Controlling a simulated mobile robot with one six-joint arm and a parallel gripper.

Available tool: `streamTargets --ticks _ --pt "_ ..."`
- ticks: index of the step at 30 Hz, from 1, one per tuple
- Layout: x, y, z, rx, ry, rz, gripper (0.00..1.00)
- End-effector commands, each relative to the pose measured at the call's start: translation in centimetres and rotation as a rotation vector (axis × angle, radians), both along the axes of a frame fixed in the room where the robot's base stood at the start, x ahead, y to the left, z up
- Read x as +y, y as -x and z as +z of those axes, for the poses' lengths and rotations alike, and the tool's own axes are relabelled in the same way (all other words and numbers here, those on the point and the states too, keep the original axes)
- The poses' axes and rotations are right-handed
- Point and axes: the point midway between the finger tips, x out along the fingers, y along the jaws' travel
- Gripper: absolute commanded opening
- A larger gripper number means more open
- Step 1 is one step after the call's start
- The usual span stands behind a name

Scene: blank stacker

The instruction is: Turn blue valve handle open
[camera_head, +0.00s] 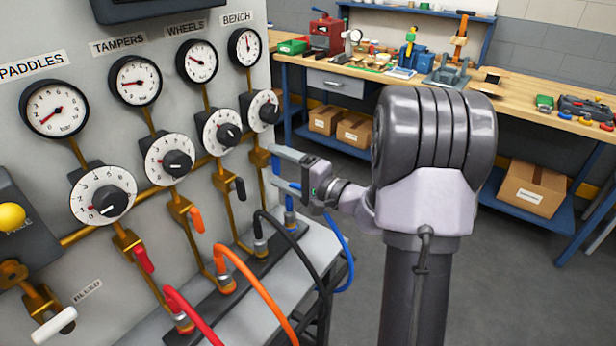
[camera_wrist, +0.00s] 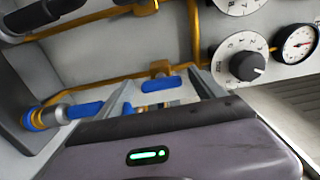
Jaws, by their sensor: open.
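The blue valve handle (camera_wrist: 161,84) shows in the wrist view on a brass valve body (camera_wrist: 160,67). It lies between the two fingers of my gripper (camera_wrist: 160,94), with no clear contact on either side. In the head view my gripper (camera_head: 276,167) is open at the panel's right side, below the BENCH dial (camera_head: 264,111).
A black handle (camera_head: 240,189), an orange handle (camera_head: 197,220) and a red handle (camera_head: 143,260) line the panel to the left. A workbench (camera_head: 400,83) stands behind; floor is clear at right.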

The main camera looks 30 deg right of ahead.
Motion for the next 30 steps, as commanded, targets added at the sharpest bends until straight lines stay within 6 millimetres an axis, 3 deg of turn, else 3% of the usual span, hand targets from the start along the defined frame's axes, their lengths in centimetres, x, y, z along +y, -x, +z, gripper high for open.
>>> streamTargets --ticks 6,12,17,30 --pt "-2.4 6.2 0.3 0.001 -0.002 -0.006 0.78" --pt "-3.9 10.7 0.2 -0.001 0.0 -0.004 0.78" --pt "-4.3 12.0 0.1 -0.001 0.0 0.0 0.78" --pt "-4.0 12.0 0.1 0.002 0.001 0.009 0.78"
